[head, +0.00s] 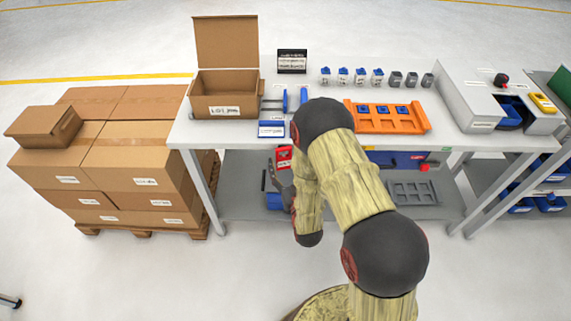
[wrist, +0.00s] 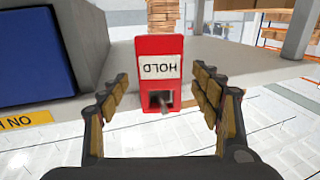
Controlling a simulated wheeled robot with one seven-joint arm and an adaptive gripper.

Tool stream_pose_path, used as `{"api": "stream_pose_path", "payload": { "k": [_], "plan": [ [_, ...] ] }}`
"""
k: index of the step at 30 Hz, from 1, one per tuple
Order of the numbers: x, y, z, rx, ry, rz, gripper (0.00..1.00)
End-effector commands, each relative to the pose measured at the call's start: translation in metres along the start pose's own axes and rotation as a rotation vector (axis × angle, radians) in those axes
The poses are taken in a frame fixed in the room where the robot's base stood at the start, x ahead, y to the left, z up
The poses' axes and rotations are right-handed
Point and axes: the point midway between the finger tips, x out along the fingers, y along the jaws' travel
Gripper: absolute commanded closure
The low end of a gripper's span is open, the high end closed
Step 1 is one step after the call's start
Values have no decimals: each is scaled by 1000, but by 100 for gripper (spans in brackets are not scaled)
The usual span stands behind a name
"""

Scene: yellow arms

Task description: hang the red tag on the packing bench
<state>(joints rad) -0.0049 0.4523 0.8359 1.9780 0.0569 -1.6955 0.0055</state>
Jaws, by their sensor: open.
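The red tag (wrist: 160,45) stands in the middle of the wrist view, with a white HOLD label reading upside down. A dark peg shows in the opening at its lower end in that view; I cannot tell whether the peg bears it. My gripper (wrist: 161,79) is open, one finger on either side of the tag, with visible gaps. In the head view the tag (head: 284,154) shows just below the front edge of the packing bench (head: 215,134), left of my arm. My gripper (head: 279,184) is partly hidden there by my arm.
An open carton (head: 224,104), an orange tray (head: 388,125) and several small blue and grey parts stand on the bench. A lower shelf (head: 240,190) holds a grey tray (head: 412,193). Stacked cartons (head: 140,155) stand left. The front floor is clear.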

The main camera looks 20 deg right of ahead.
Motion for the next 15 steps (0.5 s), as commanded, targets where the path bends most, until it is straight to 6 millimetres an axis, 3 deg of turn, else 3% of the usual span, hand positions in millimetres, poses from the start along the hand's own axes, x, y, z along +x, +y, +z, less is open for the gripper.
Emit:
{"api": "stream_pose_path", "payload": {
  "k": [5,15],
  "plan": [
    [-19,0,1,0,-3,-1,36],
    [-87,0,1,-1,-2,0,36]
  ]
}}
